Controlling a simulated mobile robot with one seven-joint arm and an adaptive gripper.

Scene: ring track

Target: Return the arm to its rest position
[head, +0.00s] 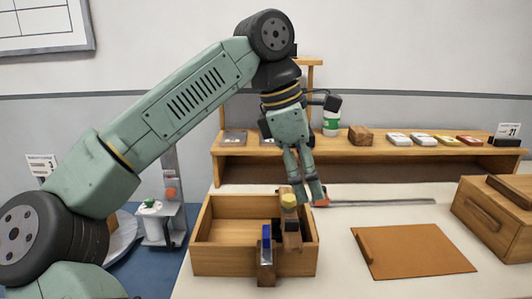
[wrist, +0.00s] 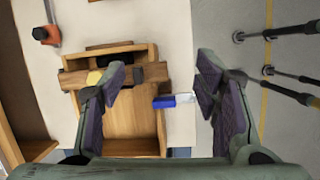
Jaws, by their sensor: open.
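My gripper (head: 306,197) hangs down from my raised, bent arm, over the right part of an open wooden box (head: 215,265). In the wrist view my gripper (wrist: 160,72) shows its two dark-padded fingers spread wide apart with nothing between them. The wooden box (wrist: 130,122) lies below the fingers there. A wooden piece with a yellow knob (head: 288,201) stands at the box's right side, close to the fingertips. A blue-topped item (head: 266,238) is at the box's front edge, and it also shows in the wrist view (wrist: 174,101).
A brown board (head: 410,252) lies on the white table, with a lidded wooden box (head: 492,215) at the right. A wooden shelf (head: 390,152) at the back holds a green-and-white bottle (head: 331,122) and several small packs. A thin metal rod (head: 382,202) lies behind the board.

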